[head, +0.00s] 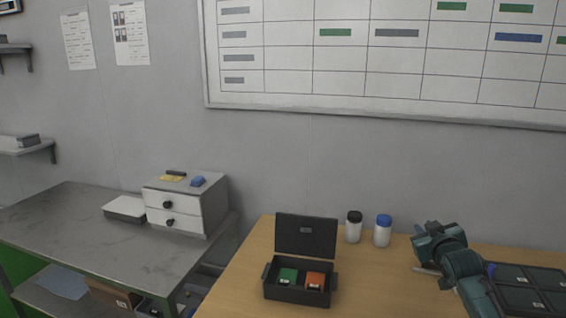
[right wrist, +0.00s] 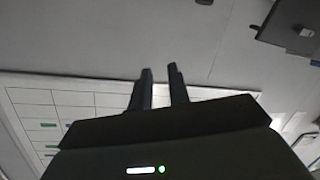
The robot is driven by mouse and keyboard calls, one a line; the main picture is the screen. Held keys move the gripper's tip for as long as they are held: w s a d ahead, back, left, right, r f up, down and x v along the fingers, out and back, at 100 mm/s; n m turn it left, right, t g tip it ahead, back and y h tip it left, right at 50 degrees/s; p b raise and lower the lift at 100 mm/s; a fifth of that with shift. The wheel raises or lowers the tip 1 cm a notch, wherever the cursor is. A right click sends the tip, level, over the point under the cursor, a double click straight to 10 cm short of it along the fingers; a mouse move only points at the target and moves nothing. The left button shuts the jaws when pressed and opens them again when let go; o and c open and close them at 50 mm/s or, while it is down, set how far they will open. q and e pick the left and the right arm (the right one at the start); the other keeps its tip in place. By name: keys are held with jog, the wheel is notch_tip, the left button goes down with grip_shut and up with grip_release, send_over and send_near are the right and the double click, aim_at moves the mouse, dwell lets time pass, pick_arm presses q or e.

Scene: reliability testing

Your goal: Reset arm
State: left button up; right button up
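My right arm comes in from the lower right in the head view, its dark teal wrist and gripper (head: 430,240) raised over the right part of the wooden table (head: 235,290). In the right wrist view the two dark fingers of the right gripper (right wrist: 160,68) stand a little apart, with bare wall between them and nothing held. My left arm and gripper are not in the head view.
An open black box (head: 306,236) holds a green block (head: 287,276) and an orange block (head: 315,281). Two white bottles, black-capped (head: 353,230) and blue-capped (head: 382,234), stand behind. A dark tray (head: 520,280) lies right of my arm. A grey bench (head: 75,235) bears a drawer unit (head: 215,205).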

jog(key=s+a+f+n+g+y, duration=0.1)
jog(key=s+a+f+y, duration=0.1)
jog(key=s+a+f, duration=0.55)
jog(key=s+a+f+y, duration=0.1)
jog(key=s+a+f, duration=0.4)
jog(key=s+f, duration=0.4)
jog(key=s+a+f+g+y, duration=0.1)
jog(key=s+a+f+g, duration=0.1)
jog(key=s, duration=0.9)
jog(key=s+a+f+m+g+y, duration=0.1)
jog(key=s+a+f, duration=0.4)
jog(key=s, duration=0.6)
jog(key=shift+s+a+g, duration=0.35)
jog(key=shift+a+g, duration=0.05)
jog(key=shift+a, duration=0.7)
